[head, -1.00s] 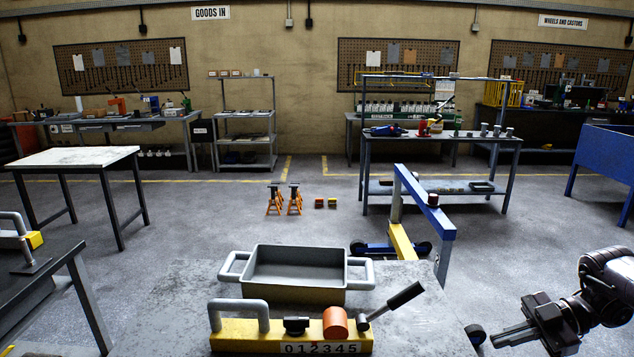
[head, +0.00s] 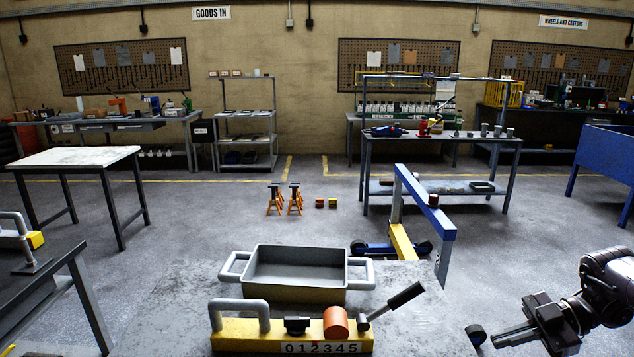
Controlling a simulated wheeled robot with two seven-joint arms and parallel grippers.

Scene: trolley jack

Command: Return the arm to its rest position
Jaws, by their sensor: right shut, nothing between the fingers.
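My right gripper (head: 508,335) is at the lower right, shut and empty, with its fingers pointing left. It is to the right of the grey table top and apart from everything on it. My left gripper is not in view. No trolley jack can be made out for certain. A yellow block (head: 240,331) with a grey handle, an orange cylinder (head: 336,322) and a black-gripped lever (head: 403,296) is at the front of the table, marked 012345.
A grey tray (head: 296,297) with two side handles sits behind the yellow block. A blue and yellow frame (head: 430,208) stands on the floor beyond. Orange stands (head: 274,200) are further back. A blue bench (head: 600,150) is at right. Open floor lies around my right gripper.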

